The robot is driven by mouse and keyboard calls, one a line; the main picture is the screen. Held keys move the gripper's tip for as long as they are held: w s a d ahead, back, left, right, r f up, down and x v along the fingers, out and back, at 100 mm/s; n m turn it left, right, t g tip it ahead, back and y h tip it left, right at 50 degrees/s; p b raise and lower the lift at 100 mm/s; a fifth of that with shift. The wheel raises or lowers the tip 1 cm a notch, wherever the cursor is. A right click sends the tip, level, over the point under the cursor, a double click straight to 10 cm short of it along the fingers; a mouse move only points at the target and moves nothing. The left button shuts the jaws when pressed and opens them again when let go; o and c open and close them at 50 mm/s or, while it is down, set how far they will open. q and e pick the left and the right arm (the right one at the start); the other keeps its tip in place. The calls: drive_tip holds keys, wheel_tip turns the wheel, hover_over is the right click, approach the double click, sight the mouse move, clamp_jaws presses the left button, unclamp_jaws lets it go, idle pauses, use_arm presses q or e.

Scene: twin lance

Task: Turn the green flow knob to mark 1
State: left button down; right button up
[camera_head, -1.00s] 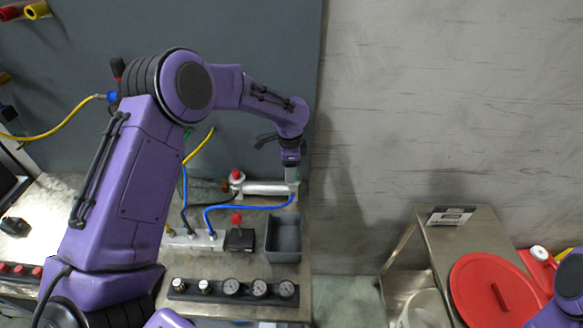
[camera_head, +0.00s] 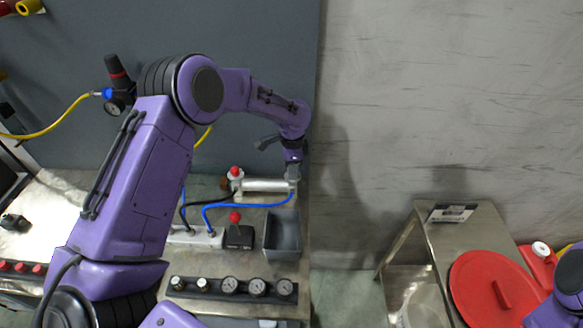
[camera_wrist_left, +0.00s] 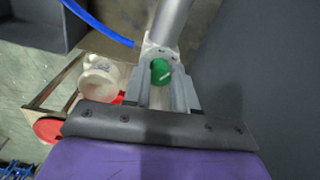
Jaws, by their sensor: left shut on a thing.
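The green flow knob (camera_wrist_left: 160,71) shows in the left wrist view, with a pale line across its face. It sits at the end block of a metal cylinder (camera_wrist_left: 172,22). My left gripper (camera_wrist_left: 160,82) is shut on the knob, one finger on each side. In the head view, my left gripper (camera_head: 293,172) points down at the right end of the cylinder (camera_head: 262,185), and the knob is hidden there. I cannot read any numbered marks. My right gripper is out of view; only part of my right arm shows at the right edge.
A blue hose (camera_head: 245,205) runs to the cylinder's right end. A grey bin (camera_head: 283,237), a box with a red knob (camera_head: 238,236) and a row of gauges (camera_head: 232,287) lie nearer. A metal cart (camera_head: 440,235) with a red lid (camera_head: 490,288) stands right.

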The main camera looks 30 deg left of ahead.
use_arm(q)
drive_tip(key=n, duration=0.4)
drive_tip(key=shift+s+d+f+n, duration=0.15)
drive_tip(key=shift+f+n, duration=0.05)
drive_tip(key=shift+n, duration=2.4)
drive_tip(key=c, duration=0.9)
unclamp_jaws()
drive_tip(key=shift+w+f, duration=0.1)
drive_tip(key=shift+w, duration=0.15)
wheel_tip(320, 180, up, 11)
drive_tip(key=b, duration=0.3)
drive_tip(key=shift+f, duration=0.2)
